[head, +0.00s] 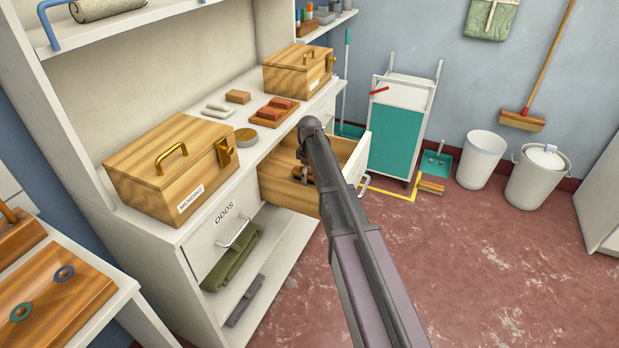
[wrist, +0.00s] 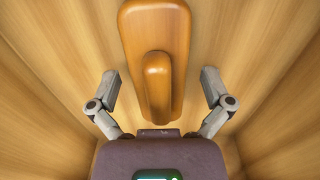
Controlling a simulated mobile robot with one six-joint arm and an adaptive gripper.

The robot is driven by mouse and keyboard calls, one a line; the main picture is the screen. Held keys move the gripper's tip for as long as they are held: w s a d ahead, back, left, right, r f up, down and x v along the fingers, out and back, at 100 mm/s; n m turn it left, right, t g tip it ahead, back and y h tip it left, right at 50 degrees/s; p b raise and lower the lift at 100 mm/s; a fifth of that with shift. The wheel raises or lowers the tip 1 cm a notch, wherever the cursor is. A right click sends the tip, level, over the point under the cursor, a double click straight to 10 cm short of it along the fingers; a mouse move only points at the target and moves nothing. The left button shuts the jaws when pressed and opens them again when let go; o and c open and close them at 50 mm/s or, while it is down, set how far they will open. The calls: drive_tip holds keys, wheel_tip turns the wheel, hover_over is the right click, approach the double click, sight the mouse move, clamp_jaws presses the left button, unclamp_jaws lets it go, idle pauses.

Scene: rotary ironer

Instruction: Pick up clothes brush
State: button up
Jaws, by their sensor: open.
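An orange-brown wooden object, looking like the clothes brush (wrist: 155,30), lies in the drawer in the wrist view. It is a long rounded block with a smaller raised grip on top. My gripper (wrist: 159,88) is open, one finger on each side of the raised grip, with clear gaps and no contact visible. In the head view my arm reaches into the open wooden drawer (head: 285,197).
The drawer walls stand close around my gripper. A wooden box marked mending (head: 150,190), a second box (head: 290,78) and small blocks stand on the counter above. A teal-fronted cart (head: 400,130) stands behind the drawer.

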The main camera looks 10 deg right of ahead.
idle(0.3)
drive_tip(key=c, duration=1.2)
drive_tip(key=shift+c, duration=0.2)
drive_tip(key=shift+r, duration=0.2)
wheel_tip(320, 180, up, 10)
drive_tip(key=p, duration=1)
drive_tip(key=shift+f, duration=0.15)
